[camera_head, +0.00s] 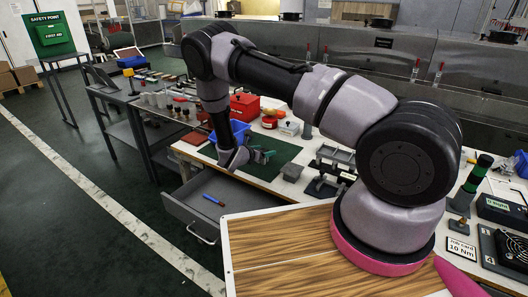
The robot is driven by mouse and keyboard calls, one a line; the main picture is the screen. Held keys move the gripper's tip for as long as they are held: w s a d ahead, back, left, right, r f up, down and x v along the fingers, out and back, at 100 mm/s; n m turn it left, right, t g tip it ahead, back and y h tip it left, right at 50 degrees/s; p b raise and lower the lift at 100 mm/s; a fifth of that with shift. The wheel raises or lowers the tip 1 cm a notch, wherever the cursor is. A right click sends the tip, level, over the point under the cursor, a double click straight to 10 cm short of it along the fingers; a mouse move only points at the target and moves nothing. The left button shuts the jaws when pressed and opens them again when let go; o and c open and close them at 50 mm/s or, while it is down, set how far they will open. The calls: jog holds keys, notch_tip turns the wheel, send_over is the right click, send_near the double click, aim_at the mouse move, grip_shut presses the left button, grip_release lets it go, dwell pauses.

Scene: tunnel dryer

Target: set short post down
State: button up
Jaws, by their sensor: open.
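My gripper (262,156) is low over the green mat (283,146) on the workbench. It is small in view, and its jaws are open. I see no post between the jaws. I cannot tell surely which thing is the short post. A small grey block (292,171) sits at the mat's front right edge, to the right of my gripper. A short grey upright piece (307,131) stands behind it, near the mat's right edge.
An open drawer (207,217) with a blue-handled tool (213,200) juts out below the bench. A red toolbox (245,106) and blue bin (232,133) stand behind the mat. A metal fixture (327,178) is to the right.

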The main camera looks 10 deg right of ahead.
jog(key=v, duration=1.2)
jog(key=s+d+r+m+g+y, duration=0.1)
jog(key=s+d+r+m+g, duration=0.25)
jog(key=r+m, duration=0.4)
jog(key=s+d+r+m+g+y, duration=0.15)
jog(key=d+r+m, duration=0.3)
jog(key=r, duration=0.55)
jog(key=s+d+r+m+g, duration=0.3)
jog(key=d+r+m, duration=0.15)
jog(key=r, duration=0.45)
jog(key=s+r+m+t+y, duration=0.5)
jog(key=s+r+m+y, duration=0.4)
jog(key=s+r+m, duration=0.5)
jog(key=s+r, duration=0.5)
jog(key=r, duration=0.1)
jog(key=shift+s+d+m+t, duration=0.2)
jog(key=shift+d+m+t, duration=0.05)
jog(key=shift+m+t, duration=0.1)
jog(key=shift+r, duration=0.15)
